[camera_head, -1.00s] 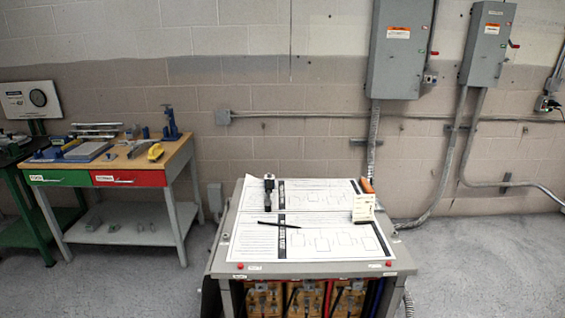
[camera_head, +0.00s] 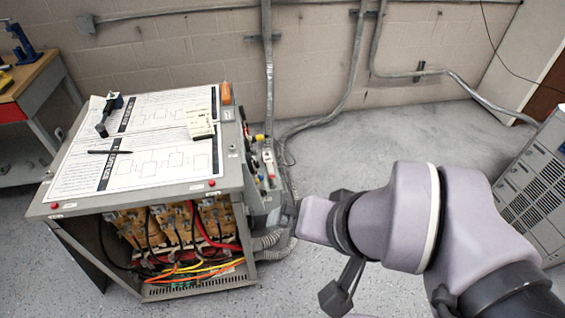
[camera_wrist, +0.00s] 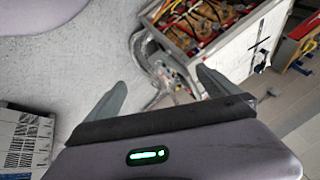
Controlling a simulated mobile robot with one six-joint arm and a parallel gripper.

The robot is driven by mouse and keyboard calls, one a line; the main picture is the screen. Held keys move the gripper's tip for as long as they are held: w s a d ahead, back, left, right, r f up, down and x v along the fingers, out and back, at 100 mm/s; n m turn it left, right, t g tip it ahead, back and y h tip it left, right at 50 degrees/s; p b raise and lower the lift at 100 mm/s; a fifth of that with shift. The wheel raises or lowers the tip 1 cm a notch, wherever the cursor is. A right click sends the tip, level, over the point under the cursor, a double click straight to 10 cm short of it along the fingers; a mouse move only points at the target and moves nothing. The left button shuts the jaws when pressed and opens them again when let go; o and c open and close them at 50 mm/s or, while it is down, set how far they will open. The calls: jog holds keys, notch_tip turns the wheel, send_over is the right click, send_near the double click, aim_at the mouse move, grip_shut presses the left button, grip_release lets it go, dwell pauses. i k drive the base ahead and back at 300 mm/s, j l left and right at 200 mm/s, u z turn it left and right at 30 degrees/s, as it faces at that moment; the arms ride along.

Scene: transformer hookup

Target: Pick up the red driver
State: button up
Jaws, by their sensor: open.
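I cannot make out the red driver for certain. A small red and white item (camera_head: 268,160) stands in a cluster of small parts on the right side of the transformer cabinet (camera_head: 150,207), and it is too small to identify. In the wrist view the same cluster (camera_wrist: 176,75) shows between my fingers, farther off. My gripper (camera_wrist: 162,80) is open and empty, with its two grey fingers spread. In the head view my arm reaches in from the lower right, and the gripper's dark fingers show to the right of the cabinet, apart from it.
Diagram sheets (camera_head: 165,105), a black pen (camera_head: 110,152), an orange item (camera_head: 226,93) and a cream card (camera_head: 200,122) lie on the cabinet top. Grey conduit (camera_head: 268,70) runs down the wall. A grey vented unit (camera_head: 545,185) stands at right. The floor (camera_head: 430,125) between is clear.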

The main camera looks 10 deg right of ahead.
aim_at(270, 164)
jog(key=i+l+u, duration=0.65)
jog(key=l+u, duration=0.25)
jog(key=l, duration=0.3)
jog(key=i+l+u, duration=0.15)
jog(key=l+u, duration=0.3)
jog(key=l, duration=0.3)
jog(key=l+u, duration=0.45)
jog(key=l, duration=0.3)
jog(key=k+l+u, duration=0.1)
jog(key=l+u, duration=0.35)
jog(key=l, duration=0.35)
jog(key=i+l+u, duration=0.1)
jog(key=i, duration=0.4)
